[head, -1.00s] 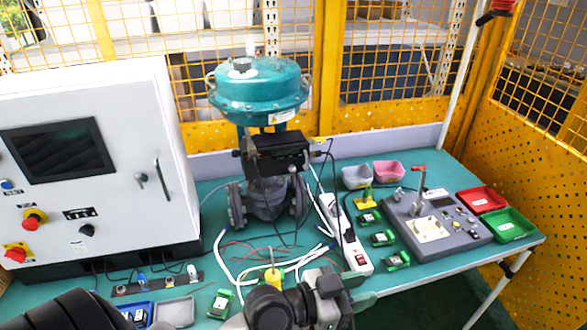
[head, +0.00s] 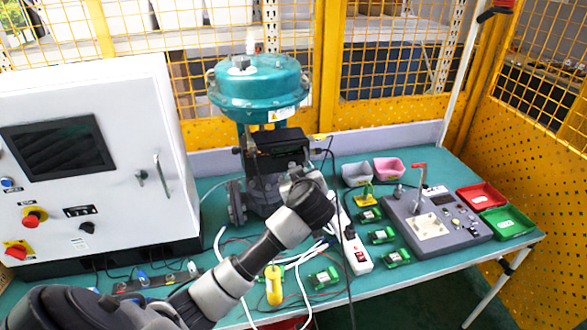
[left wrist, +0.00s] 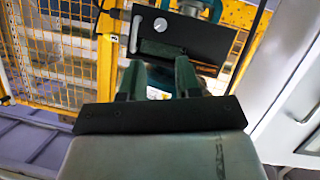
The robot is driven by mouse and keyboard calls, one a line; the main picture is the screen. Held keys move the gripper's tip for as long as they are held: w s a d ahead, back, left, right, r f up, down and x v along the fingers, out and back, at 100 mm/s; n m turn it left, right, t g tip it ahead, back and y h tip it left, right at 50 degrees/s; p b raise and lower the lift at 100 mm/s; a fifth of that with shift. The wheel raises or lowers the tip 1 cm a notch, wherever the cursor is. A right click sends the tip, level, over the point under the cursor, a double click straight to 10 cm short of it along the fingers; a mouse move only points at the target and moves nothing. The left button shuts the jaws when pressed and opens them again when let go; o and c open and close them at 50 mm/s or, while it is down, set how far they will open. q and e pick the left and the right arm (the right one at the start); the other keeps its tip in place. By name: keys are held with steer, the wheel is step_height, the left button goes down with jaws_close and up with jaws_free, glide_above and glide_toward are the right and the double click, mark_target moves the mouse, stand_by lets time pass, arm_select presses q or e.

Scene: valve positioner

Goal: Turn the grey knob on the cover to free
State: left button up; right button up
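The positioner (head: 280,142) is a black box on the front of the valve, below the teal actuator dome (head: 258,88). In the left wrist view its black cover (left wrist: 200,38) fills the upper middle, slightly tilted. The grey knob (left wrist: 160,25) is a small round disc with a mark, on the cover's left part. My left gripper (left wrist: 159,66) is open and empty, its two dark fingers apart and pointing toward the cover, below the knob in that view. In the head view my left arm reaches up to just below the positioner; its wrist hides the fingertips. My right gripper is not in view.
A white control cabinet (head: 80,200) stands left of the valve. A power strip (head: 352,250), green modules (head: 381,236), a grey test panel (head: 425,225) and red (head: 480,198) and green bins (head: 508,223) lie to the right. Loose cables and a yellow-handled tool (head: 273,285) lie in front.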

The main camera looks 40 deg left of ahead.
mark_target(292, 166)
arm_select(q)
steer(key=p+x, duration=0.1)
steer(key=x, duration=0.9)
steer(key=shift+a+p, duration=0.2)
steer(key=shift+p, duration=0.15)
steer(key=shift+w+f, duration=0.15)
steer(key=shift+c, duration=0.3)
jaws_close()
steer(key=p, duration=0.1)
steer(key=n+p, duration=0.1)
steer(key=shift+r+n+t+h+p, duration=0.2)
steer(key=shift+n+t+h+p, duration=0.1)
steer(key=shift+t+p, duration=0.1)
steer(key=shift+f+n+t+p, duration=0.3)
steer(key=shift+n+t+p, duration=0.15)
steer(key=shift+n, duration=0.25)
steer(key=shift+o, duration=0.3)
jaws_free()
